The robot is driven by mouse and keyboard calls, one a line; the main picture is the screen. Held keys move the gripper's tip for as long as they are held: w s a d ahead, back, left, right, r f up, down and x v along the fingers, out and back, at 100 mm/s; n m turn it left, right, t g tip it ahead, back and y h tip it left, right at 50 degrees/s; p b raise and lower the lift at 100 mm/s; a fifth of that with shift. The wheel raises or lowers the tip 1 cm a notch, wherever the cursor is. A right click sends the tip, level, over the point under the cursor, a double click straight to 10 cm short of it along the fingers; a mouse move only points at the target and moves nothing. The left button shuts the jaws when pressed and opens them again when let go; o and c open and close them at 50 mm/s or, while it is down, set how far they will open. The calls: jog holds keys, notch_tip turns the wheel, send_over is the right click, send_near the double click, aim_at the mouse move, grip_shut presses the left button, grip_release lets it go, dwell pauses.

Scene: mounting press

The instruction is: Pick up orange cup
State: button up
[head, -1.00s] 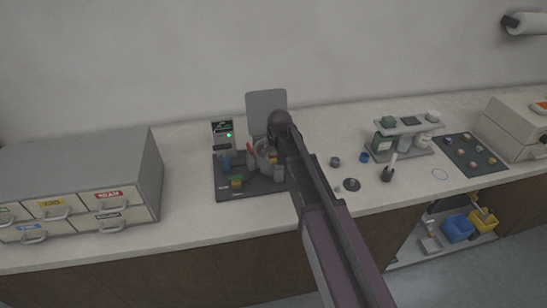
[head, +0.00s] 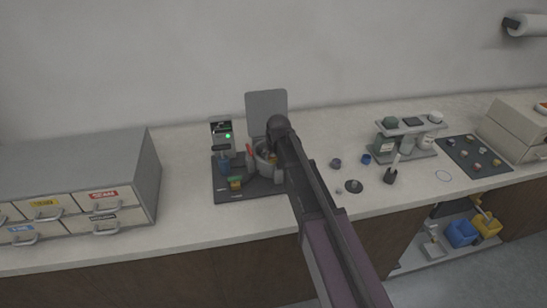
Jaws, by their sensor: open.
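No orange cup can be made out for certain. A small orange-yellow patch (head: 271,156) shows among the parts at my gripper, and a narrow red-orange piece (head: 250,150) stands just left of it. Either is too small to identify. My gripper (head: 263,160) is open, low over the dark mat (head: 228,193) in front of the upright grey panel (head: 267,103). My arm comes in from the lower right and hides part of the mat's right side. I cannot tell whether the fingers touch anything.
A press unit with a green light (head: 222,136) stands left of the gripper, with small blue, green and yellow pieces before it. A grey drawer cabinet (head: 100,165) is at left. Small round parts and a bottle rack (head: 408,128) are at right.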

grip_shut()
jog(key=shift+r, duration=0.1)
dwell(0.4)
notch_tip(320, 180, up, 10)
jog(key=p, duration=1)
jog(key=shift+s, duration=0.1)
dwell(0.9)
